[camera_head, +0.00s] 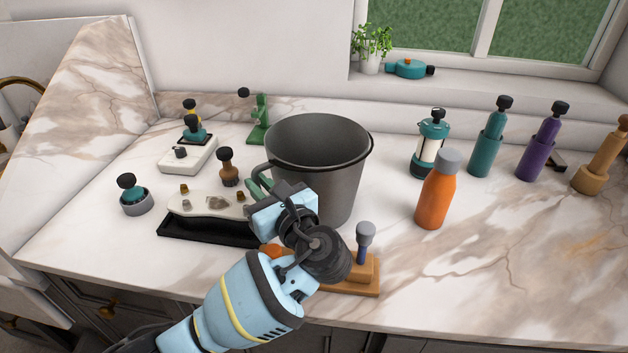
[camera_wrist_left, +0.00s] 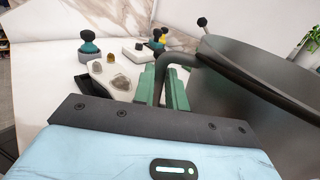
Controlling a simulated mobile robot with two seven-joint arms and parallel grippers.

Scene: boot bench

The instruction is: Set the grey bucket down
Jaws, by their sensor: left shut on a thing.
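The grey bucket (camera_head: 335,190) is upright at the middle of the marble counter, its open rim facing up. I cannot tell whether its base touches the counter, since my arm hides part of it. My left gripper (camera_head: 259,187) is at the bucket's left side, its green fingers shut on the bucket's handle. In the left wrist view the green fingers (camera_wrist_left: 163,88) close around the dark handle, and the bucket's wall (camera_wrist_left: 255,100) fills the right side. My right gripper is not in view.
An orange bottle (camera_head: 434,192) stands right of the bucket. A wooden block with a blue-handled tool (camera_head: 364,243) is close in front of it. A black tray (camera_head: 205,229) with stones lies left. Several coloured bottles line the back right. The front right counter (camera_head: 500,280) is clear.

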